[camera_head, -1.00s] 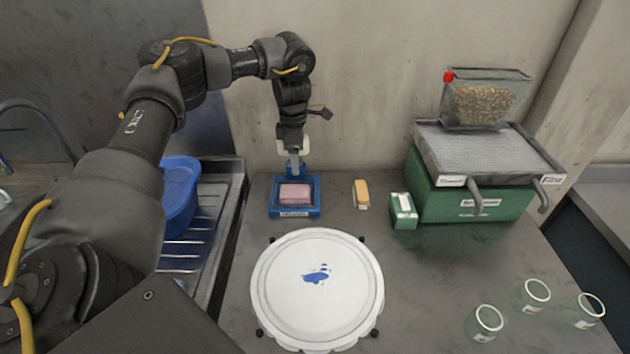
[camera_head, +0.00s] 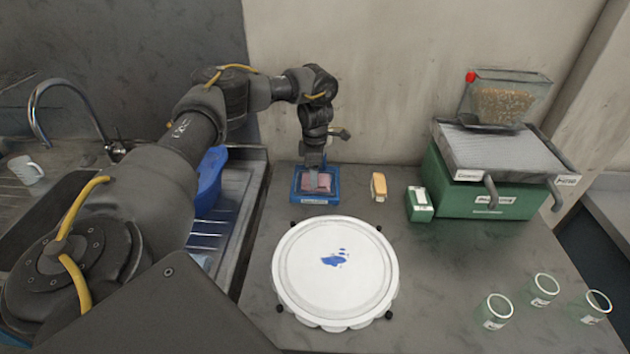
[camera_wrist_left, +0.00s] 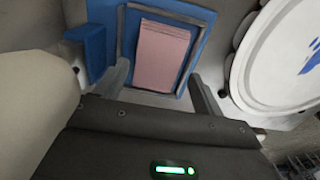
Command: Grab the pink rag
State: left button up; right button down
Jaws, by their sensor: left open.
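The pink rag (camera_head: 317,182) lies folded in a blue tray (camera_head: 316,201) with a label on its front, at the back of the worktop. It also shows in the left wrist view (camera_wrist_left: 162,55), inside the blue tray (camera_wrist_left: 196,48). My left gripper (camera_head: 316,172) points down over the tray, right at the rag. In the left wrist view my left gripper (camera_wrist_left: 160,82) has its two fingers apart, one on each side of the rag's near end. Nothing is held between them. Whether the fingers touch the rag or tray cannot be told. My right gripper is not in view.
A round white plate (camera_head: 336,289) with a blue paint smear stands in front of the tray. A yellow-tan block (camera_head: 379,187), a small green box (camera_head: 419,204) and a green machine (camera_head: 486,196) are to the right. Glass jars (camera_head: 496,311) stand front right. A sink (camera_head: 62,204) is left.

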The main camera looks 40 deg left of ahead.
pick_arm(q)
jog(key=shift+w+a+f, duration=0.1)
jog(key=shift+w+f, duration=0.05)
jog(key=shift+f, duration=0.4)
jog(key=shift+w+f, duration=0.15)
jog(key=shift+f, duration=0.55)
jog(key=shift+s, duration=0.2)
jog(key=c, duration=0.8)
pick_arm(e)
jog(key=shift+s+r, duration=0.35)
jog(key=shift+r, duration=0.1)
pick_arm(q)
jog(key=shift+w, duration=0.1)
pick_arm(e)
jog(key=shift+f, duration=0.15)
